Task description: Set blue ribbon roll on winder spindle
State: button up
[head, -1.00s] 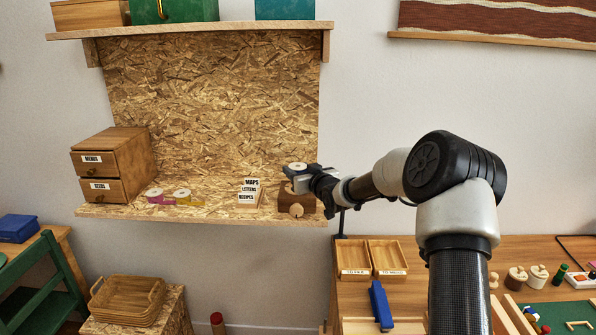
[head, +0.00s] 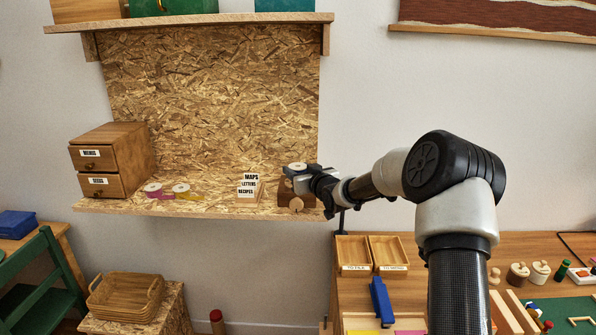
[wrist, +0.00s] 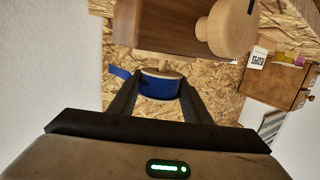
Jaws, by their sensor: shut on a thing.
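The winder (head: 288,188) is a dark wooden block with a pale round knob (head: 296,204) at the right end of the OSB shelf. My gripper (head: 303,174) is just above it, shut on the blue ribbon roll. In the wrist view, the blue roll (wrist: 160,88) sits between my two fingers, with a pale core and a loose ribbon end at left. A short length of pale spindle (wrist: 164,64) shows between the roll and the block (wrist: 160,25). The roll lines up with the spindle; I cannot tell how far it is over it.
Pink (head: 153,188) and yellow (head: 181,189) ribbon rolls lie on the shelf (head: 130,208). A card box (head: 248,190) stands close left of the winder, and a two-drawer cabinet (head: 112,160) at far left. An upper shelf (head: 200,20) hangs above.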

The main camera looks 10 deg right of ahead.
aim_at(298, 168)
jog(key=shift+f+b, duration=0.55)
jog(key=shift+b, duration=0.15)
dwell(0.5)
jog(key=o, duration=1.1)
jog(key=shift+r+p, duration=2.25)
jog(key=shift+r, duration=2.25)
